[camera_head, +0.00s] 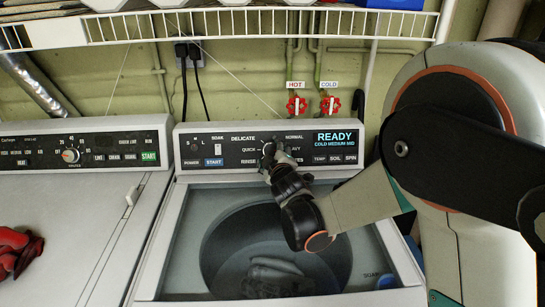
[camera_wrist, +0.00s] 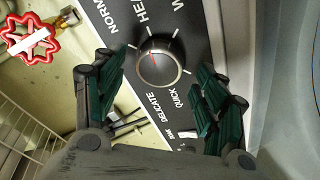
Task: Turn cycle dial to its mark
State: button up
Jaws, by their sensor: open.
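The cycle dial (camera_head: 267,148) is a round dark knob on the black control panel of the right-hand washer, partly hidden behind my gripper (camera_head: 276,163) in the head view. The wrist view shows the dial (camera_wrist: 160,64) with a pale rim and a short red pointer line on its left part. White ticks and labels such as NORM, HE, DELICATE and QUICK ring it. My gripper (camera_wrist: 157,88) is open, with one green-padded finger on each side of the dial. Gaps show between the fingers and the knob; I see no clear contact.
The washer's display (camera_head: 336,138) reads READY, COLD MEDIUM MID. Buttons flank the dial. The washer tub (camera_head: 225,245) is open below my arm. Red HOT (camera_head: 296,105) and COLD (camera_head: 330,105) valves and a wire shelf (camera_head: 240,22) are above. A second machine (camera_head: 75,220) stands left.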

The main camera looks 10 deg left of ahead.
jog(key=shift+w+a+f, duration=0.15)
jog(key=shift+w+a, duration=0.05)
jog(key=shift+w, duration=0.3)
jog(key=c, duration=1.1)
jog(key=shift+o, duration=0.2)
jog(key=shift+m, duration=0.4)
jog(key=m+h, duration=0.1)
jog(key=m, duration=0.2)
jog(key=shift+a+m+t+b, duration=0.1)
jog(key=shift+m+t+b, duration=0.2)
jog(key=shift+m+b, duration=0.1)
jog(key=m+h, duration=0.1)
jog(key=m, duration=0.4)
jog(key=shift+s+a, duration=0.1)
jog(key=shift+m, duration=0.5)
